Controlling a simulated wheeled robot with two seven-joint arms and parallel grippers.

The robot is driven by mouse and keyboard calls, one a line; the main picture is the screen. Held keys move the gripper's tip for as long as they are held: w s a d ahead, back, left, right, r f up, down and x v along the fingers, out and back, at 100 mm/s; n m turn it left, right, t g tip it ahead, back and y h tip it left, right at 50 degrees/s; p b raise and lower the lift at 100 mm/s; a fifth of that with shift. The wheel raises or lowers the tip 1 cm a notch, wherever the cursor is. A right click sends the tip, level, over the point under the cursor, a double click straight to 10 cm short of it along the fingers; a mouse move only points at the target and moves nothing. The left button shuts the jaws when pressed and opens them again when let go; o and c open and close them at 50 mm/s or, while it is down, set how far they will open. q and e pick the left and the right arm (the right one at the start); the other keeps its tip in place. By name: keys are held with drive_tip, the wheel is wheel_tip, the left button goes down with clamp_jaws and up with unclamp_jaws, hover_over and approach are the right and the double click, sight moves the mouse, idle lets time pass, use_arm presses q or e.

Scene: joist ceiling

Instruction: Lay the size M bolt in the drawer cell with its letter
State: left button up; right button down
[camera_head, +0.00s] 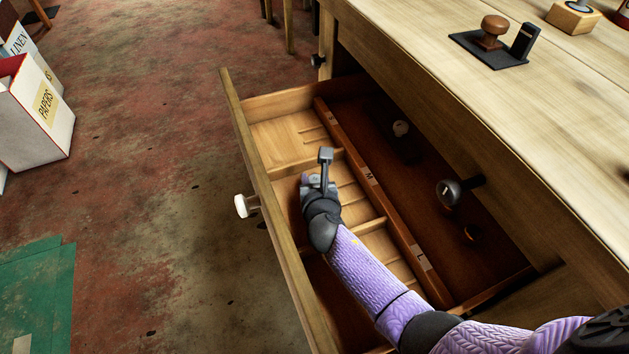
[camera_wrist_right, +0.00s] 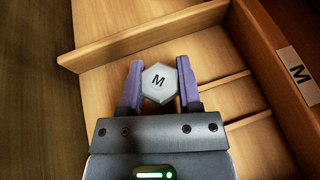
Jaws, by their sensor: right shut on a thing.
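The size M bolt shows in the right wrist view as a grey hexagonal head (camera_wrist_right: 158,83) with a black M facing the camera. My right gripper (camera_wrist_right: 158,88) is shut on it, a purple finger on either side. In the head view my right gripper (camera_head: 318,182) is down over the open drawer (camera_head: 242,135), at the cell beside the M label (camera_head: 368,176). That label (camera_wrist_right: 298,70) also shows at the right of the wrist view. My left gripper is not in view.
A wooden divider (camera_wrist_right: 150,42) crosses beyond the fingers, and low slats lie on the cell floor. Another cell (camera_head: 283,137) lies at the drawer's far end. The workbench top (camera_head: 450,90) overhangs the drawer's right side. A PAPERS box (camera_head: 45,115) stands on the floor at left.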

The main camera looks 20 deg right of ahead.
sight(316, 181)
drive_tip(key=shift+f, duration=0.2)
drive_tip(key=shift+c, duration=1.8)
unclamp_jaws()
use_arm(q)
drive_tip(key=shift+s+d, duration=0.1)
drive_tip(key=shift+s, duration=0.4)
use_arm(e)
drive_tip(key=shift+o, duration=0.4)
drive_tip(key=shift+r, duration=0.3)
drive_tip(key=p+v, duration=0.4)
drive_tip(key=v, duration=0.2)
drive_tip(key=shift+s+r, duration=0.25)
drive_tip(key=shift+s+a+p, duration=0.15)
drive_tip(key=shift+s+p, duration=0.15)
drive_tip(key=shift+s, duration=0.05)
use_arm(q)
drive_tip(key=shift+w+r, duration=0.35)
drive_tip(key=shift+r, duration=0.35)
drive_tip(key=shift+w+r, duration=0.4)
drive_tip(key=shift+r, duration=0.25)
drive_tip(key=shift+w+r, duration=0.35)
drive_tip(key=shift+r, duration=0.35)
use_arm(e)
drive_tip(key=shift+s+f, duration=0.1)
